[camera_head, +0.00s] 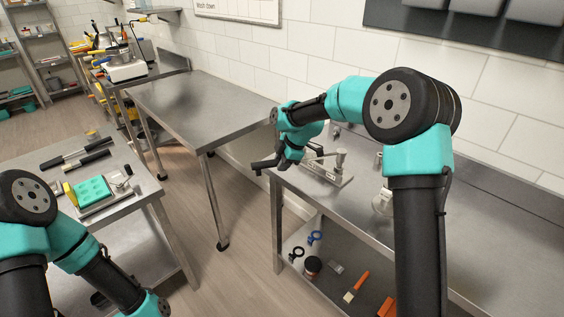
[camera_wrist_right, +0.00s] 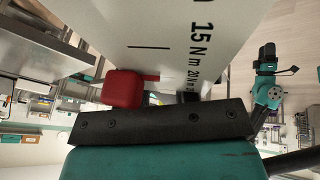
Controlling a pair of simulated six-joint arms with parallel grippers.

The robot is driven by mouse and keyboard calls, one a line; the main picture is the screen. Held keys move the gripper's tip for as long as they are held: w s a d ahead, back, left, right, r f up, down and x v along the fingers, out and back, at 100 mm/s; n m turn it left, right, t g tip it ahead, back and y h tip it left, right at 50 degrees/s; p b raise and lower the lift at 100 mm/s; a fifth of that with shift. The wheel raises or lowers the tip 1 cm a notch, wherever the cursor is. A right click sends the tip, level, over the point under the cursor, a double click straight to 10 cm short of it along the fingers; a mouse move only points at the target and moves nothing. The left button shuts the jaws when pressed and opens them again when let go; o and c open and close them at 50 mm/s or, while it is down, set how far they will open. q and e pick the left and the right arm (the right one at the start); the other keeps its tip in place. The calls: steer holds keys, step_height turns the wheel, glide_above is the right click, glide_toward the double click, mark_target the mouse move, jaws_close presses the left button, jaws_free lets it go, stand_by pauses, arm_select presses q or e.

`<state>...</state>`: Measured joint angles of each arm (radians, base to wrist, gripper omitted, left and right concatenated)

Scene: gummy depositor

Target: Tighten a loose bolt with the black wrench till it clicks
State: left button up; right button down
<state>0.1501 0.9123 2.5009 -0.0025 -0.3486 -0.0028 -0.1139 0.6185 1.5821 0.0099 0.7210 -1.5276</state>
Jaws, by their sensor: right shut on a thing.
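My right gripper (camera_head: 268,164) is at the left end of the right bench, beside a metal fixture (camera_head: 328,172). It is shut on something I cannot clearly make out. In the right wrist view a red block (camera_wrist_right: 124,89) and a white panel marked 15 Nm (camera_wrist_right: 185,30) show close beyond the gripper's dark bar. Two dark-handled tools (camera_head: 62,158) (camera_head: 87,160) lie on the left table; I cannot tell whether either is the black wrench. My left gripper is small in the right wrist view (camera_wrist_right: 267,52), its jaws unclear. No loose bolt can be made out.
A teal tray (camera_head: 92,191) stands on the left table. The middle table (camera_head: 195,105) is bare. The shelf under the right bench holds a blue ring-shaped part (camera_head: 315,237), an orange-handled tool (camera_head: 357,286) and other small items. A wall stands behind the benches.

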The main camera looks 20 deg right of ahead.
steer(key=shift+f, duration=0.95)
steer(key=shift+w, duration=0.1)
